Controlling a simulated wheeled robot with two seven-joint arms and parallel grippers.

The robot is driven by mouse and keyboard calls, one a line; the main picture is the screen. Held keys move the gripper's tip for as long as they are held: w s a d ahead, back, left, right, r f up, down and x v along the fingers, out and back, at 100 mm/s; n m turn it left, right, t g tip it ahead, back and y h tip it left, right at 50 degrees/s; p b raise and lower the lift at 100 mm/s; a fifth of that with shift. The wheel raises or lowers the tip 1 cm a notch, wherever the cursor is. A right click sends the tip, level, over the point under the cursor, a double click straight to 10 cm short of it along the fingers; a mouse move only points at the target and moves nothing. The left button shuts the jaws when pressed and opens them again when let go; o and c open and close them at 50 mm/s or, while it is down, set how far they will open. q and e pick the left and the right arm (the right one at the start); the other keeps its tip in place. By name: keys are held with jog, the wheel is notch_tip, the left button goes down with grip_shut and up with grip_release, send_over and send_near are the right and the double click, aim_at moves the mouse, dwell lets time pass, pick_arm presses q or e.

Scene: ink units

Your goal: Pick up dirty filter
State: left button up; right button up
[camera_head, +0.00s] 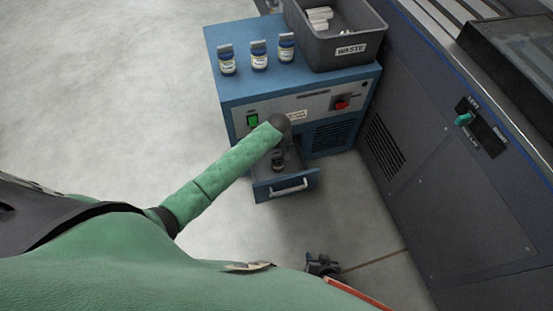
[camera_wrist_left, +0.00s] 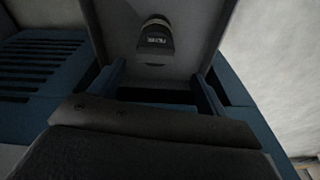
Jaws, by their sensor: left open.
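A dark filter (camera_head: 278,158) with a small label stands in the pulled-out blue drawer (camera_head: 265,191) of the cabinet. In the left wrist view the filter (camera_wrist_left: 155,40) shows ahead, above the picture's middle, near the drawer's far end. My left gripper (camera_head: 281,124) is over the back of the drawer, open and apart from the filter.
The blue cabinet (camera_head: 235,88) carries several things: three small labelled bottles (camera_head: 259,54) and a grey waste bin (camera_head: 372,58) with white items inside. A large dark machine (camera_head: 420,150) stands close on the right. The floor at left is clear.

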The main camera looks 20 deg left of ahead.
aim_at(277, 158)
pick_arm(q)
jog(key=shift+d+r+n, duration=0.1)
jog(key=shift+n, duration=0.5)
jog(key=shift+w, duration=0.1)
jog(key=shift+w+f, duration=0.1)
jog(key=shift+f, duration=1.4)
jog(key=f+b, duration=0.1)
jog(key=f, duration=0.3)
jog(key=shift+d, duration=0.2)
jog(key=shift+f, duration=0.5)
pick_arm(e)
jog(key=shift+w+f+t, duration=0.3)
jog(key=shift+w+f, duration=0.05)
jog(key=shift+f, duration=0.05)
pick_arm(q)
jog(key=c, duration=1.1)
